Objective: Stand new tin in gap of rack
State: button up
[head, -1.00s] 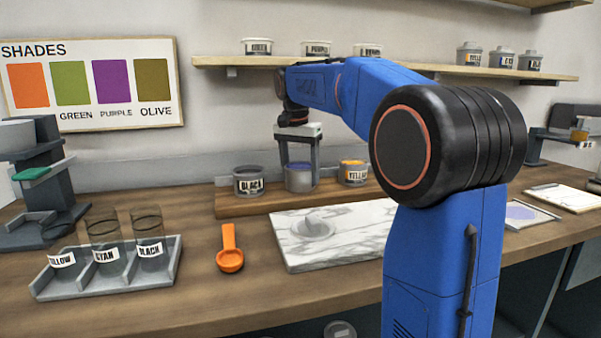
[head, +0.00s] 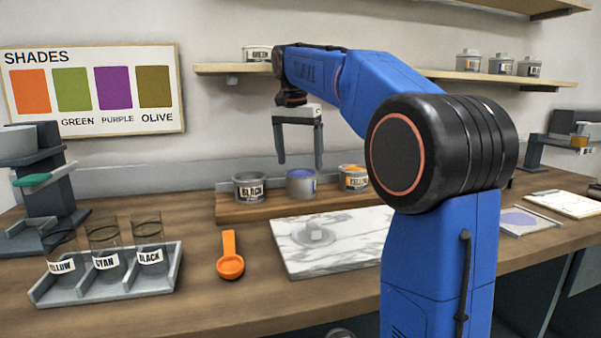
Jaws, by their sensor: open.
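My gripper (head: 301,162) is open and empty, raised above the wooden rack (head: 290,210) with its fingers pointing down. Three tins stand in the rack in a row. The grey black-labelled tin (head: 250,187) is on the left. A grey tin with purple-blue contents (head: 301,188) stands upright in the middle, below my gripper and apart from it; no label shows on it. My arm hides what lies further right along the rack.
A marble slab (head: 345,260) lies in front of the rack. An orange scoop (head: 230,260) and a grey tray (head: 105,290) of labelled glasses are to the left. A wall shelf (head: 225,69) holding tins runs behind my arm.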

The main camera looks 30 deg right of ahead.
jog(key=shift+s+a+r, duration=0.1)
jog(key=shift+a+r, duration=0.05)
jog(key=shift+r, duration=1.15)
jog(key=shift+s+a+r, duration=0.1)
jog(key=shift+a+r, duration=0.05)
jog(key=shift+r, duration=1.15)
